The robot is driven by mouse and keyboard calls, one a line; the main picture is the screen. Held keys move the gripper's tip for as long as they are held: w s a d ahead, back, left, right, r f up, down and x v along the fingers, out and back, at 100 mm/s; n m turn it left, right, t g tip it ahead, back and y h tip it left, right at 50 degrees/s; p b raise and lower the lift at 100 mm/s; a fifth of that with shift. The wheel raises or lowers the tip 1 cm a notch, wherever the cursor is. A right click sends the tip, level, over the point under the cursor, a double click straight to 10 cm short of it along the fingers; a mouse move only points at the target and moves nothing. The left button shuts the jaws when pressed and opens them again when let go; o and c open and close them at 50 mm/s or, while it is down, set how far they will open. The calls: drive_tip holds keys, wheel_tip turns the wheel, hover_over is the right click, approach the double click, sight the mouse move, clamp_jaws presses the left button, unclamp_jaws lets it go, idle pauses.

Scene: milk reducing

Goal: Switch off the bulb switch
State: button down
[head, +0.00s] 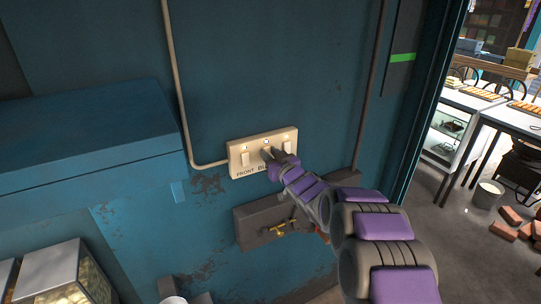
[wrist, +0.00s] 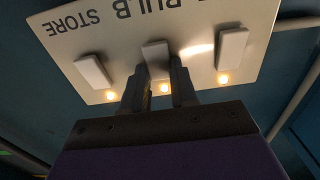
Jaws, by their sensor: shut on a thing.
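A cream switch plate (head: 238,164) is on the blue wall in the head view, with three rocker switches in a row. In the wrist view the plate (wrist: 120,40) looks upside down, with "BULB" and "STORE" readable. The middle rocker, the bulb switch (wrist: 155,50), sits by the "BULB" label. My gripper (head: 268,153) reaches the middle of the plate. In the wrist view its two dark fingers (wrist: 160,72) are on either side of the bulb switch, shut on it. The fingers hide part of the switch.
The outer switches (wrist: 93,71) and (wrist: 232,48) flank the fingers closely, each with a lit lamp. A grey box with a yellow tap-like handle (head: 278,230) is below the plate. A pipe (head: 179,90) runs down the left. A blue ledge (head: 90,130) juts out at left.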

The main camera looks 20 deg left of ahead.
drive_tip(key=shift+s+f+t+y+b, duration=0.1)
drive_tip(key=shift+f+t+y+b, duration=0.15)
drive_tip(key=shift+t+y+b, duration=0.75)
drive_tip(key=shift+f+t+y+b, duration=0.1)
drive_tip(key=shift+f+y+b, duration=0.2)
drive_tip(key=shift+b, duration=1.4)
drive_tip(key=shift+r, duration=0.1)
drive_tip(key=c, duration=0.9)
unclamp_jaws()
drive_tip(key=shift+d, duration=0.15)
drive_tip(key=b+v, duration=0.1)
drive_tip(key=v, duration=1.6)
